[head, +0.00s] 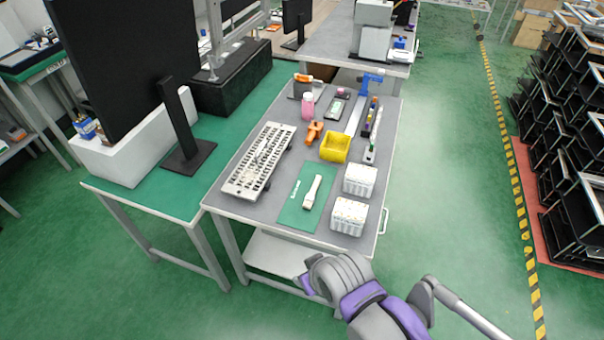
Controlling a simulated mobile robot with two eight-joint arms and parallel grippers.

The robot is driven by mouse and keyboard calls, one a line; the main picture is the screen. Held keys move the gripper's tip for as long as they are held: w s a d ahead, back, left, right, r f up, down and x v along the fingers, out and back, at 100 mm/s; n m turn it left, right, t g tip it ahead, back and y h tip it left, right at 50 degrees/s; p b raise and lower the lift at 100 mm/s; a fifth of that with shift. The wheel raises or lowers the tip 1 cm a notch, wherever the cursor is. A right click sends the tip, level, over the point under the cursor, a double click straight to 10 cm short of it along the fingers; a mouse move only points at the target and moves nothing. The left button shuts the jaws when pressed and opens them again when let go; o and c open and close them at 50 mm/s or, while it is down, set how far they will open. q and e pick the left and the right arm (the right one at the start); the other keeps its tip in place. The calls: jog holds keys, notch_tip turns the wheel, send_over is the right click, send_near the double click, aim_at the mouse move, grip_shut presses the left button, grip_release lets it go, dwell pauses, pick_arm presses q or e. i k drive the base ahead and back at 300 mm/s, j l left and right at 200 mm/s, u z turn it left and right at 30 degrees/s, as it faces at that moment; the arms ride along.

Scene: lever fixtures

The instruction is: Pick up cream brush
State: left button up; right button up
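The cream brush (313,190) lies flat on a green mat (292,216) near the front of the grey workbench. It is in the open, with nothing on top of it. A grey and purple part of one of my arms shows at the bottom, in front of the bench's near edge and apart from the brush. It seems to be my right arm, but no fingers show on it. My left gripper is not in view.
Two white ribbed boxes (360,180) (349,216) stand right of the mat. A light grey perforated tray (259,161) lies to its left. Behind are a yellow bin (335,148), an orange tool (314,132) and a pink bottle (308,106). A green-topped table with a monitor stands left.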

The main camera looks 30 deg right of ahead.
aim_at(311, 198)
jog(key=z, duration=1.4)
jog(key=i+l+z, duration=0.1)
jog(key=i+z, duration=0.5)
jog(key=z, duration=0.2)
